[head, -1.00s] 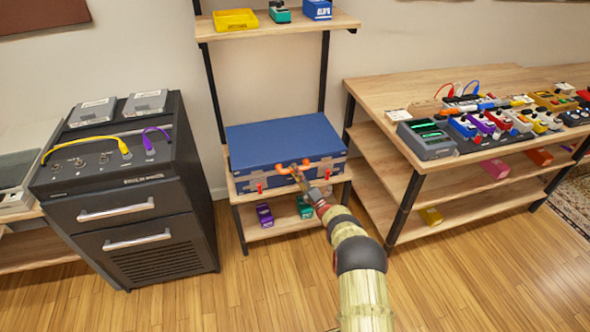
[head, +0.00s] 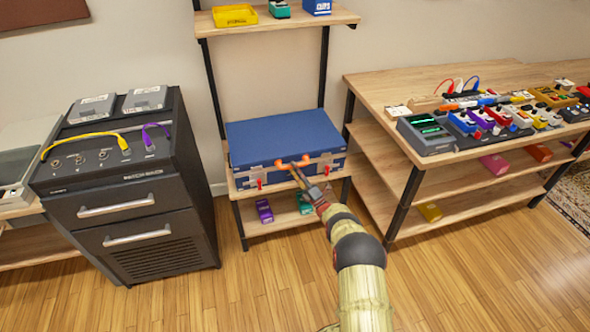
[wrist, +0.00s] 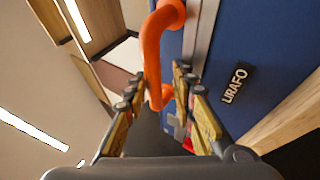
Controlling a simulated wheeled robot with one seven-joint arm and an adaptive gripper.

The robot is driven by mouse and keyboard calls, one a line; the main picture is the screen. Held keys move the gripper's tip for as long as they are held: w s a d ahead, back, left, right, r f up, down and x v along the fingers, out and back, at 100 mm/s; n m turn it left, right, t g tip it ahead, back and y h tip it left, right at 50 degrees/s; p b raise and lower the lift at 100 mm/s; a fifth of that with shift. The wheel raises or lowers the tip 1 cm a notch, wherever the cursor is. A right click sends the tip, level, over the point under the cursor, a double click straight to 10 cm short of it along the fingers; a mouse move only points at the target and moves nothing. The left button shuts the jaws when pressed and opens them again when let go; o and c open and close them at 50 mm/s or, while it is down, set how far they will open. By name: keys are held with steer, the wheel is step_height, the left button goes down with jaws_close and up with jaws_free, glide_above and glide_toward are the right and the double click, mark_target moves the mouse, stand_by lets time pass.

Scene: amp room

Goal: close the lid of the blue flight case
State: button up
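The blue flight case (head: 285,138) stands on the lower part of the shelf rack in the head view. Its lid looks down flat on the body; whether a thin gap is left at the front cannot be told. An orange handle (head: 283,164) is on its front, between red latches. My gripper (head: 298,168) is at the handle. In the wrist view, the orange handle (wrist: 152,50) passes between the fingertips of my gripper (wrist: 160,82), which stand apart with space beside the handle.
A black amp cabinet (head: 140,205) stands left of the rack. A wooden table (head: 400,88) with several pedals stands to the right. A purple pedal (head: 264,211) and a green pedal (head: 304,203) sit on the shelf below the case. The floor in front is clear.

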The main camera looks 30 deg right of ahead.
steer(key=shift+r, duration=0.1)
steer(key=shift+d, duration=0.1)
steer(key=v, duration=1.2)
